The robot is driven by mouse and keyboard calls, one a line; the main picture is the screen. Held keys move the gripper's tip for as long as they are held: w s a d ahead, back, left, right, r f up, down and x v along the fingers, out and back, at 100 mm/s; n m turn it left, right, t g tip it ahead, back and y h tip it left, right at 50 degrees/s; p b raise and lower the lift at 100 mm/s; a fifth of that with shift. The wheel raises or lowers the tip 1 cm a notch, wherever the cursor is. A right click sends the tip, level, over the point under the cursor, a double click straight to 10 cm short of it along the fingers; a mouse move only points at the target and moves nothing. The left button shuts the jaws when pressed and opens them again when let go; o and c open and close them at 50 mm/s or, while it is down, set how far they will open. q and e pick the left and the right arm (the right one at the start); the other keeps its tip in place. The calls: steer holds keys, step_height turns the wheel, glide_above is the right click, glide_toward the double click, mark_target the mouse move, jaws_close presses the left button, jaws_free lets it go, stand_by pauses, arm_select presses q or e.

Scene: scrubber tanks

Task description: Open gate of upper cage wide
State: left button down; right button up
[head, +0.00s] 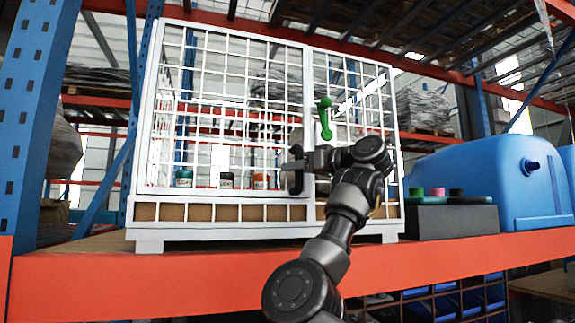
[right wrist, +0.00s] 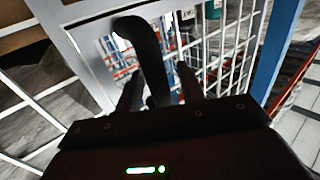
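The upper cage is a white wire-mesh cage (head: 268,227) standing on the orange-edged shelf. Its gate (head: 222,42) fills the left part of the front and looks roughly in line with it; I cannot tell whether it is slightly ajar. A black handle (head: 297,184) is on the gate's right edge, and a green lever (head: 325,119) sits above it on the post. My right gripper (head: 294,163) is at the black handle. In the right wrist view the curved handle (right wrist: 148,50) passes between my open gripper's fingers (right wrist: 158,88). My left gripper is not in view.
Several small jars (head: 227,180) stand inside the cage behind the mesh. A dark grey box (head: 452,221) and a large blue tank (head: 470,180) stand right of the cage. A blue rack post (head: 36,120) rises at the left. The space before the gate's left part looks clear.

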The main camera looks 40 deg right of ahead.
steer(key=shift+w+r, duration=0.1)
steer(key=shift+s+d, duration=0.15)
steer(key=shift+s, duration=0.15)
jaws_close()
